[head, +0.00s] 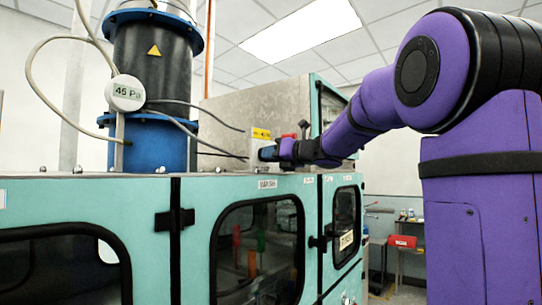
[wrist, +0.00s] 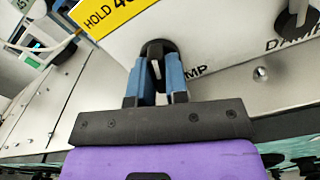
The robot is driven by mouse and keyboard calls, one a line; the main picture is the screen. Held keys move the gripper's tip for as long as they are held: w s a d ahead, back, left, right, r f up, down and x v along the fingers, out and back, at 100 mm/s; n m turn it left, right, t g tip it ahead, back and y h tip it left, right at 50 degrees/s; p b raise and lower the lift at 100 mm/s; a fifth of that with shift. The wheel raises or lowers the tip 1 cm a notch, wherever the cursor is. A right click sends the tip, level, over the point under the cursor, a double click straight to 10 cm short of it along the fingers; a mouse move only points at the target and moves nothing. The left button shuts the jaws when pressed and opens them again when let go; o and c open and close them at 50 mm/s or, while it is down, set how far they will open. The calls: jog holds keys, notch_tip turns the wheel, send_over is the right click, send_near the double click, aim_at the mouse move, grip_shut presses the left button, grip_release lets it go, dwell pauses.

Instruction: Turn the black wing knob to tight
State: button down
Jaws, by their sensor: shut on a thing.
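My gripper (wrist: 158,72) is shut on the black wing knob (wrist: 157,48) in the wrist view. Its two blue fingers are on either side of the knob, which sits on a pale panel and has a light mark on it. The panel label beside it is partly covered and only "MP" shows. In the head view my gripper (head: 266,154) reaches in from the right to the front of a small pale box on top of the teal cabinet. The knob itself is hidden there by the fingers.
A second dark knob (wrist: 297,18) is at the upper right of the wrist view, near a partly visible "DAMP" label. A yellow "HOLD" label (wrist: 103,14) is at upper left. In the head view, the teal cabinet (head: 195,225) lies below, with a black-and-blue cylinder (head: 152,75) and cables to the left.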

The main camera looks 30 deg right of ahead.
jog(key=n, duration=0.5)
jog(key=shift+n, duration=0.3)
jog(key=n, duration=1)
jog(key=shift+n, duration=0.4)
jog(key=n, duration=0.5)
jog(key=shift+n, duration=0.4)
jog(key=c, duration=1.1)
grip_release()
jog(key=shift+s+d, duration=0.1)
